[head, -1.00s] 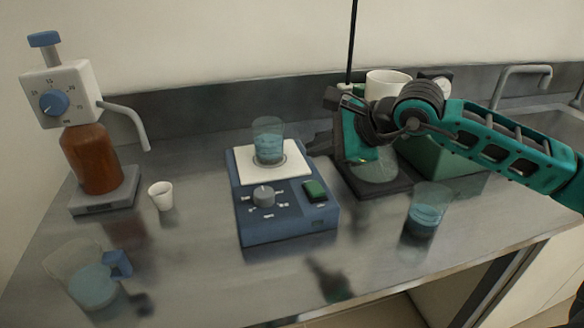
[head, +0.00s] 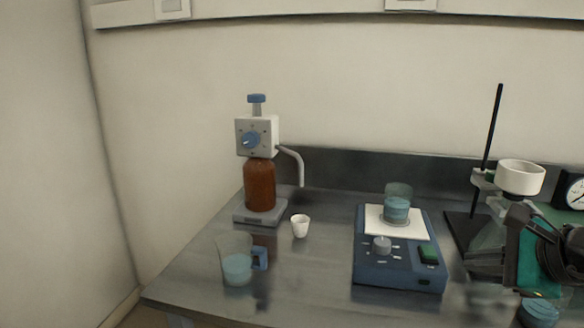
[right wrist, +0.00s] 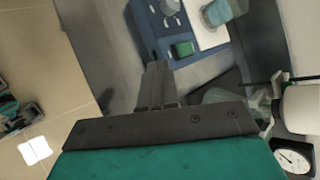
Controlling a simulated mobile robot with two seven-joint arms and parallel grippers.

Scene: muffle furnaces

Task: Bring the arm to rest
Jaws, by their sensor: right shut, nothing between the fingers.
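My right gripper (head: 486,272) is at the lower right of the head view, beside the right side of the blue hotplate (head: 398,279) and in front of the stand. Its fingers (right wrist: 155,84) are together and empty in the right wrist view. Part of the right arm is cut off by the picture edge. My left gripper is not in view.
A beaker (head: 397,207) stands on the hotplate. Another beaker (head: 539,312) is close below my right arm. The stand rod (head: 493,125) and white funnel (head: 520,178) rise behind it. A bottle dispenser (head: 260,185), cup (head: 300,226) and jug (head: 236,266) stand left.

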